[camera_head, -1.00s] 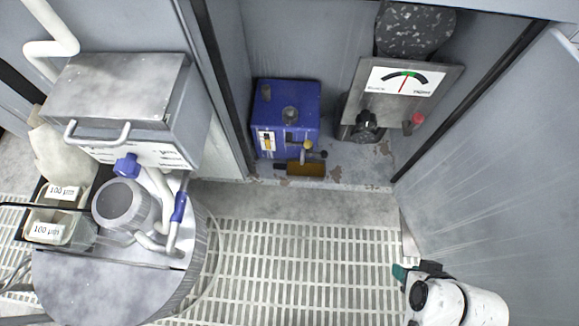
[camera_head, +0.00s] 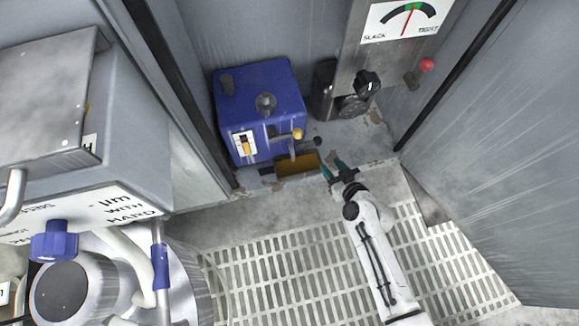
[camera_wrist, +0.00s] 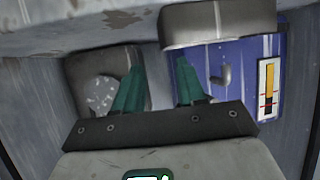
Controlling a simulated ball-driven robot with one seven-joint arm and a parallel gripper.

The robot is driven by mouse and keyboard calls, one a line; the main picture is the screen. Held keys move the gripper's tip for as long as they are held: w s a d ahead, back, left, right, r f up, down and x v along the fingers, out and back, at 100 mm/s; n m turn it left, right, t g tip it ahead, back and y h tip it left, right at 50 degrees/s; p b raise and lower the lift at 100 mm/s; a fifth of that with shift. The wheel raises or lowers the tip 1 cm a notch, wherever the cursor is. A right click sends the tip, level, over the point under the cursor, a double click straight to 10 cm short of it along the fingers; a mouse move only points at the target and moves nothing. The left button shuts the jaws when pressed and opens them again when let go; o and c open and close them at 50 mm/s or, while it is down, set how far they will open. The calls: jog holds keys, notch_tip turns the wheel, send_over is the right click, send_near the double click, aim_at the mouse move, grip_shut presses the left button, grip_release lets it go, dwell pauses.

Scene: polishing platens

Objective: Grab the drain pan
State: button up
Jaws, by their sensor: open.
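The drain pan (camera_head: 297,164) is a small shallow tray with an amber-brown inside. It lies on the cabinet floor in front of the blue pump unit (camera_head: 262,100). My gripper (camera_head: 333,168) is open, with its green fingers just right of the pan's right end in the head view. I cannot tell whether they touch it. In the wrist view my gripper (camera_wrist: 158,72) shows its two fingers spread with nothing between them. A rounded grey metal body at the top of that view may be the pan, but I cannot be sure.
A dark knob (camera_head: 317,141) and a yellow-topped lever (camera_head: 298,134) sit close above the pan. The cabinet lip runs below, with open floor grating (camera_head: 270,280) in front.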

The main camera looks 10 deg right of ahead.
jog(key=shift+b+x, duration=0.75)
jog(key=shift+x, duration=2.85)
jog(key=shift+a, duration=0.2)
jog(key=shift+s, duration=0.1)
grip_shut()
